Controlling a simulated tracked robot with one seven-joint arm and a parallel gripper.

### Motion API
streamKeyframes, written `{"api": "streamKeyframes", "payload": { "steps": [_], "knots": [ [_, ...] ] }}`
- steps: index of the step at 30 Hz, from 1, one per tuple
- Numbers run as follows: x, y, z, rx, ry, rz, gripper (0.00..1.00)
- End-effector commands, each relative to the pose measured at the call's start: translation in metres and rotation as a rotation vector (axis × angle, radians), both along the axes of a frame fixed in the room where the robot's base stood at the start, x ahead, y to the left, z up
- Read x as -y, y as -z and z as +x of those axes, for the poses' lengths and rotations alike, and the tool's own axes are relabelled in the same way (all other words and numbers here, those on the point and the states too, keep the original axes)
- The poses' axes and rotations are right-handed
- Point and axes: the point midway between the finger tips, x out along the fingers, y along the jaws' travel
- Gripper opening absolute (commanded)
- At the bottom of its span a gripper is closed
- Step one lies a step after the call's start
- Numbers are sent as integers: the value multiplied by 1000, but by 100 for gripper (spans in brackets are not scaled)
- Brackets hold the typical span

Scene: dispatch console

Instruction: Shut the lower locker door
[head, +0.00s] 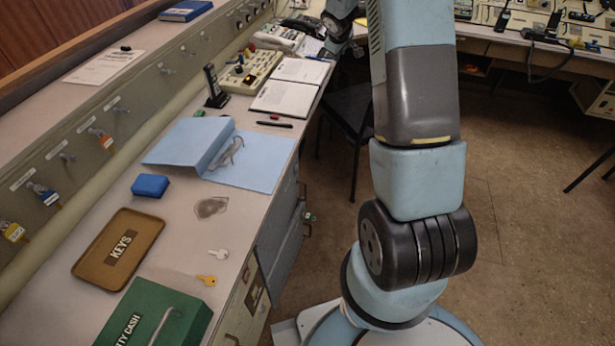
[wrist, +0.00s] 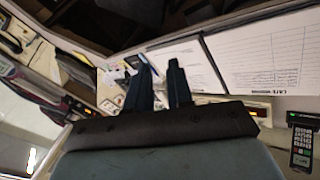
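Grey locker fronts (head: 278,238) show at a steep angle under the right edge of the left desk. A small handle or key with red and green bits (head: 308,216) sticks out there. I cannot tell which panel is the lower locker door, or how far open it stands. My gripper (wrist: 156,65) shows two dark fingers apart, with nothing between them, in the wrist view. In the head view my arm reaches to the far end of the desk, well away from the lockers, and the fingers are too small to make out. No locker shows clearly in the wrist view.
A dark chair (head: 350,115) stands beyond the lockers. Brown floor (head: 530,220) is open at right.

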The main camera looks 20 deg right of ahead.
Motion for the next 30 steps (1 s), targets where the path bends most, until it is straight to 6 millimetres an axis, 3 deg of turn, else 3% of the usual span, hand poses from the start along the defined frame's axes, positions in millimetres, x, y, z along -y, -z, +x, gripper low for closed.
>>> {"api": "streamKeyframes", "payload": {
  "steps": [1, 6, 15, 23, 30],
  "knots": [
    [3, 19, 8, -11, -20, -6, 21],
    [10, 74, 30, -35, -96, -26, 21],
    [18, 181, 52, -87, -239, -42, 21],
    [19, 281, 53, -139, -370, -33, 21],
    [17, 376, 38, -195, -497, -7, 21]
  ]
}}
